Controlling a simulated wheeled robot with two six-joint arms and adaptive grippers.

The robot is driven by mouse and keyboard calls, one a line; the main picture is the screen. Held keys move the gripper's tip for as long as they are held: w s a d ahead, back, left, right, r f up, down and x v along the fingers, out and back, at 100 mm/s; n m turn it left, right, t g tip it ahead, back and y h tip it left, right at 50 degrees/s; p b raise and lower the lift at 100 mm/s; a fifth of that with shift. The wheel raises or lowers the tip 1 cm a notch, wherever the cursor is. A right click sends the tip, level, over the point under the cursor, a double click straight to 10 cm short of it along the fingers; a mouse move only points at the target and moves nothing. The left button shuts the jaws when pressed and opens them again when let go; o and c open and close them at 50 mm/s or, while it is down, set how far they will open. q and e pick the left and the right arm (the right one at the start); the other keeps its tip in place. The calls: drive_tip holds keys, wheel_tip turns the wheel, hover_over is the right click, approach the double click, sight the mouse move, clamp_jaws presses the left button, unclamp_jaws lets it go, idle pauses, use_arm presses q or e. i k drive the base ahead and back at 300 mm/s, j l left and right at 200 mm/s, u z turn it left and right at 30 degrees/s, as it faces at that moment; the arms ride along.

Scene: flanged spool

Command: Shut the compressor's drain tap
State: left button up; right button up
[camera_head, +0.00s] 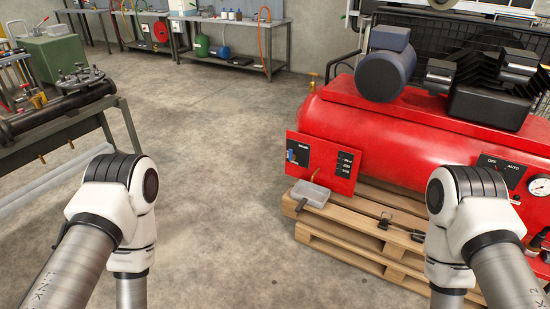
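The red compressor (400,140) lies on a wooden pallet at the right. A red panel (312,180) on its left end carries black labels too small to read surely. A small blue lever-like part (291,155) sits at the panel's left label. A brass-coloured fitting (314,175) shows lower on the panel. I cannot tell for sure which part is the drain tap, nor whether it is open. My two arms show at the left and right, but both grippers are out of the frame.
A grey pan with a handle (311,194) rests on the pallet (350,235) below the panel. Dark small items lie on the pallet near my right arm. A pipe bench (62,135) stands at the left. The concrete floor (215,170) between is clear.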

sight(291, 157)
drive_tip(key=i+j+z, duration=0.1)
drive_tip(key=i+j, duration=0.4)
drive_tip(key=i+j+z, duration=0.1)
drive_tip(key=i+j, duration=0.5)
drive_tip(key=i+j+z, duration=0.1)
drive_tip(key=i+j, duration=0.9)
drive_tip(key=j, duration=0.25)
drive_tip(key=i+l+z, duration=0.05)
